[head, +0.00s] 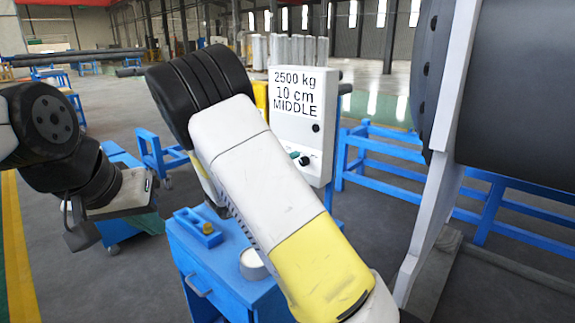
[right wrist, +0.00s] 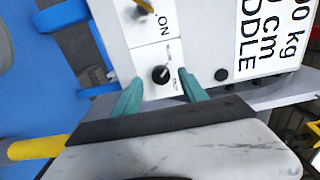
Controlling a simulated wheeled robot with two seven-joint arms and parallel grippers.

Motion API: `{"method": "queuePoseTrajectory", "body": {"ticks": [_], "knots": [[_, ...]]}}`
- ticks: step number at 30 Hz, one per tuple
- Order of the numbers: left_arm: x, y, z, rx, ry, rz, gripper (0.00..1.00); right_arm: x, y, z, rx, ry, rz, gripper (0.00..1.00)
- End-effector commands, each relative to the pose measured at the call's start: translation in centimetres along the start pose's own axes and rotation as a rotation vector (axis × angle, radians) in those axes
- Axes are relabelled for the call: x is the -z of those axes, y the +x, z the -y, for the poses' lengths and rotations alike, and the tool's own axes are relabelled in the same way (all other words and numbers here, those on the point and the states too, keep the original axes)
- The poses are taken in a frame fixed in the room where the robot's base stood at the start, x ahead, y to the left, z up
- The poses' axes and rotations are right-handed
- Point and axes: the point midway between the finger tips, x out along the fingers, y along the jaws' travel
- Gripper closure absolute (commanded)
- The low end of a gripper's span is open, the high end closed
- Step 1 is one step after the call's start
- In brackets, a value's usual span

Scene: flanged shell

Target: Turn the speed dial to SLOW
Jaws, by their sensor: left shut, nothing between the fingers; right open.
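The white control box (head: 318,152) stands at the centre of the head view, its sign reading 2500 kg, 10 cm, MIDDLE. The black speed dial (right wrist: 160,75) with a pale pointer mark is on its panel in the right wrist view; the small lettering beside it is unreadable. My right gripper (right wrist: 160,77) is open, its two teal fingers on either side of the dial. I cannot tell if they touch it. In the head view my right arm hides most of that gripper. My left gripper (head: 80,238) is shut and empty, away at the left.
A switch (right wrist: 145,6) marked ON and a round black knob (right wrist: 221,74) flank the dial on the panel. A blue cabinet (head: 225,262) stands below my right arm. A large dark flanged shell (head: 515,90) is at the right, with blue rails (head: 385,150) behind.

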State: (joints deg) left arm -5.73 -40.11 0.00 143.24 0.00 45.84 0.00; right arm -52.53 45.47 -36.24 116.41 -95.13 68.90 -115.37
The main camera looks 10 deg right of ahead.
Motion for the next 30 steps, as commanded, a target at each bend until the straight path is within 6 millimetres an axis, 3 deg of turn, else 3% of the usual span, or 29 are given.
{"method": "queuePoseTrajectory", "body": {"ticks": [3,9,22,26,30], "knots": [[0.0,0.0,0.0,0.000,0.000,0.000,1.00,-0.1,-2.2,0.0,0.000,0.000,0.003,0.50],[0.0,0.0,0.0,0.000,0.000,0.000,1.00,0.0,-4.5,0.0,0.000,0.000,0.000,0.50],[0.0,0.0,0.0,0.000,0.000,0.000,1.00,0.5,-4.6,0.0,-0.016,0.024,-0.014,0.50],[0.0,0.0,0.0,0.000,0.000,0.000,1.00,3.8,-3.4,-0.5,-0.119,0.200,-0.117,0.50],[0.0,0.0,0.0,0.000,0.000,0.000,1.00,10.1,-2.7,-1.7,-0.298,0.591,-0.361,0.50]]}}
